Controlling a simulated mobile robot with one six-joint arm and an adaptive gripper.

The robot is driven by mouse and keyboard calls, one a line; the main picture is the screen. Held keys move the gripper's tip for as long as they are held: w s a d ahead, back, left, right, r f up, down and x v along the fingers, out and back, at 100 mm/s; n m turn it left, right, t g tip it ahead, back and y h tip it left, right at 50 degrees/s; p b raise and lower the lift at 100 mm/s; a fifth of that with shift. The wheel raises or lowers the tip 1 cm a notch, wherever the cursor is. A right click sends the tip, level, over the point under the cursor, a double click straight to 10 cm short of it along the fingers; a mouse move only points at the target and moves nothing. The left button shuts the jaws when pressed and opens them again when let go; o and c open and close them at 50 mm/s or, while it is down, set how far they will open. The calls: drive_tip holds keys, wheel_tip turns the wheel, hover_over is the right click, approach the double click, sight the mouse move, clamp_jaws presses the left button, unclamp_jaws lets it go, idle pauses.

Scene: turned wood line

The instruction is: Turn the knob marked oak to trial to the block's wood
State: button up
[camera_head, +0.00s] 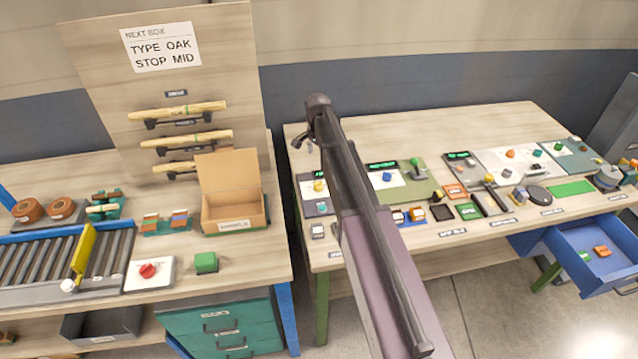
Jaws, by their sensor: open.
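Several coloured knobs stand on panels on the right bench, among them a yellow one (320,186), a blue one (387,176), a green one (415,162) and an orange one (510,154). Their labels are too small to read, so I cannot tell which is marked oak to trial. A red knob (148,270) sits on a white plate on the left bench. My gripper (299,141) is small, open and empty over the right bench's left end, apart from the knobs.
A sign (160,47) reads "NEXT BOX, TYPE OAK, STOP MID". A blue drawer (590,262) stands open at right. My arm hides part of the right bench, whose back strip is clear.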

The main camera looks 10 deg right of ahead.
sight(318, 184)
drive_tip(key=shift+f, duration=0.25)
wheel_tip(318, 184, down, 13)
drive_tip(key=b, duration=1.3)
drive_tip(key=shift+f+b, duration=0.15)
drive_tip(key=shift+b, duration=0.25)
drive_tip(key=c, duration=1.2)
